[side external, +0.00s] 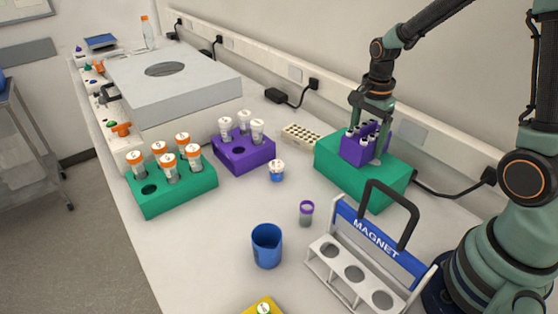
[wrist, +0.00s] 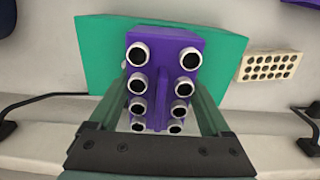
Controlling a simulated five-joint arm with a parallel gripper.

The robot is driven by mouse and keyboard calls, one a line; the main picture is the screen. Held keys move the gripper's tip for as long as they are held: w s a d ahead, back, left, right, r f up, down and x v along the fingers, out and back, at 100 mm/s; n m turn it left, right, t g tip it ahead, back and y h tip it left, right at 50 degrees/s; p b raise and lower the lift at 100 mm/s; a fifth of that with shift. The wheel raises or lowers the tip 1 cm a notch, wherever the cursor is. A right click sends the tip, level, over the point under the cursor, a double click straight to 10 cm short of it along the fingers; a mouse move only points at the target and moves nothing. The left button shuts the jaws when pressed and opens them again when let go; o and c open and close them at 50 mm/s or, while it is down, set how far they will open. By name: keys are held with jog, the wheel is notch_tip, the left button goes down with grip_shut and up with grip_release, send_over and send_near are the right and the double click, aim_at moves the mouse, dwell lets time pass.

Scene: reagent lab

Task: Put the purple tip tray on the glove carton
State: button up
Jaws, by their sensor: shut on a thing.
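The purple tip tray (side external: 352,150) holds several white-rimmed tips and is at the top of the green box, which I take to be the glove carton (side external: 335,162). My gripper (side external: 370,135) points down and is shut on the tray. In the wrist view the tray (wrist: 162,85) sits between my two fingers (wrist: 165,110), with the green carton (wrist: 103,60) beneath and around it. The tray looks upright. I cannot tell whether its base touches the carton top.
A magnet rack (side external: 355,245) with a tall handle stands in front of the carton. A beige perforated block (side external: 300,133) lies left of it. A purple rack (side external: 243,155), a green rack (side external: 175,190) and a blue cup (side external: 267,246) stand further left. Wall trunking and cables run behind.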

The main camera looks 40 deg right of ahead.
jog(key=o, duration=1.5)
jog(key=shift+f, duration=0.1)
jog(key=shift+c, duration=0.2)
notch_tip(320, 180, up, 11)
jog(key=shift+r, duration=0.7)
jog(key=s+a+r+n+t, duration=0.2)
jog(key=s+a+n+t, duration=0.3)
jog(key=n, duration=1.3)
jog(key=s+a, duration=0.2)
jog(key=a, duration=0.2)
jog(key=shift+r+t, duration=0.25)
jog(key=shift+t, duration=0.05)
